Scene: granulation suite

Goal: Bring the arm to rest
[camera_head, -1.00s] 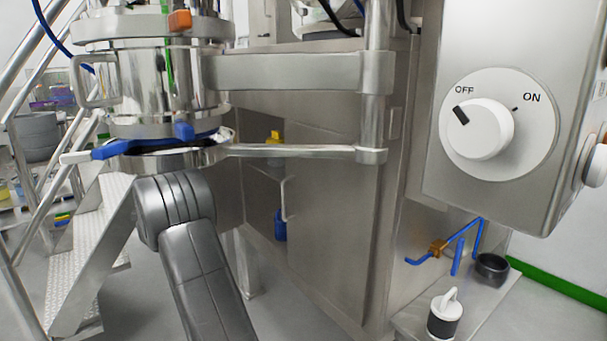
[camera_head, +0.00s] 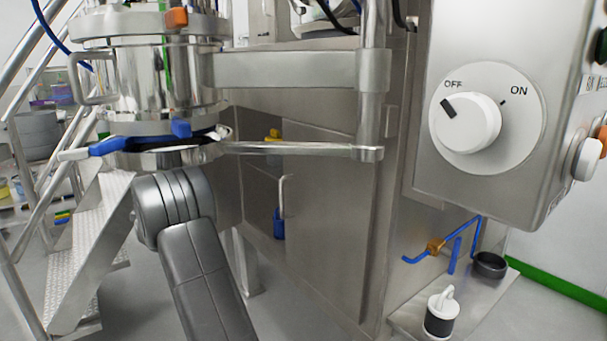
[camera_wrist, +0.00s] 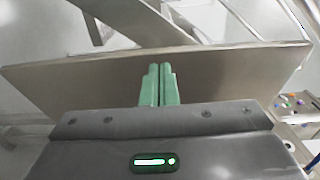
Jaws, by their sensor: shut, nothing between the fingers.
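My gripper (camera_wrist: 160,85) shows in the wrist view with its two green fingers together and nothing between them. A broad flat grey-brown panel (camera_wrist: 80,80) lies just beyond the fingertips; I cannot tell whether they touch it. In the head view my dark grey arm rises from the bottom edge to a joint just under the steel vessel's lower ring (camera_head: 165,158). The gripper itself is hidden in the head view.
The steel vessel (camera_head: 170,80) with blue handles (camera_head: 110,147) stands above my arm. Metal stairs (camera_head: 85,240) are at left. A control box with an OFF/ON knob (camera_head: 468,122), pointing to OFF, is at right. A low shelf holds a white-topped container (camera_head: 440,315).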

